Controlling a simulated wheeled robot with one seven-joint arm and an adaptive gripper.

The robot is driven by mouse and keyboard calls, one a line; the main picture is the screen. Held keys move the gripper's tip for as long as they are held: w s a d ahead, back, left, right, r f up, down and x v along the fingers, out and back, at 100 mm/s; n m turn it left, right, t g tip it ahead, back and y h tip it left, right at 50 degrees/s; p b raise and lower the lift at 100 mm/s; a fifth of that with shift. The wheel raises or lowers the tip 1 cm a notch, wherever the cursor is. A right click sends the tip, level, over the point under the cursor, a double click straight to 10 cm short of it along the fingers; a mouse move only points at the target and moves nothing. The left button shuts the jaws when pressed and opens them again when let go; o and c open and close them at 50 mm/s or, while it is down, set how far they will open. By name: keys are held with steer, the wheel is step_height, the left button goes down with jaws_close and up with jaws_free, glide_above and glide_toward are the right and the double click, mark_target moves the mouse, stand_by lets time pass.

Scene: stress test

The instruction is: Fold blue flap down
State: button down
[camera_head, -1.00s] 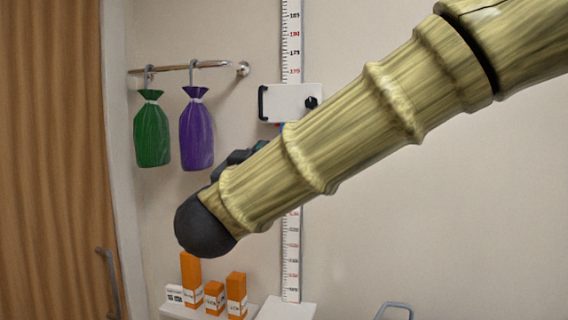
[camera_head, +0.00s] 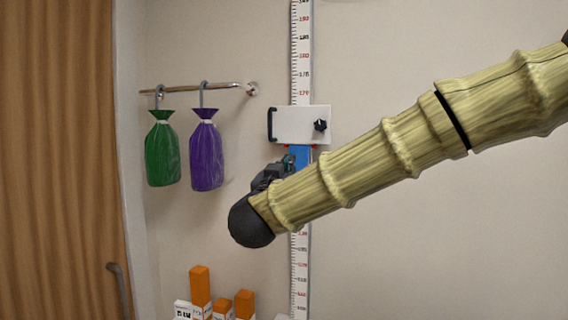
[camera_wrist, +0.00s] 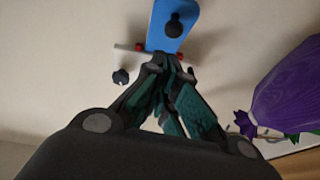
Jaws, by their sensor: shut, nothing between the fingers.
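The blue flap (camera_head: 300,155) hangs from the lower edge of the white slider box (camera_head: 291,125) on the measuring ruler. In the head view my arm hides its lower part. My gripper (camera_head: 287,163) is just in front of the flap in the head view. Its fingers (camera_wrist: 164,66) are shut and empty. Their tips overlap the flap's near edge in the wrist view; I cannot tell whether they touch.
A green bag (camera_head: 161,150) and a purple bag (camera_head: 206,152) hang from a wall rail (camera_head: 205,88) to the left. The purple bag (camera_wrist: 290,85) is close on the right in the wrist view. Orange boxes (camera_head: 200,286) stand below. The wall to the right is clear.

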mark_target(296, 163)
steer(key=shift+w+d+f+p, duration=0.15)
steer(key=shift+w+f+p, duration=0.15)
steer(key=shift+w, duration=0.25)
steer(key=shift+w+d+f+p, duration=0.15)
steer(key=shift+w+f, duration=0.2)
steer(key=shift+w, duration=0.15)
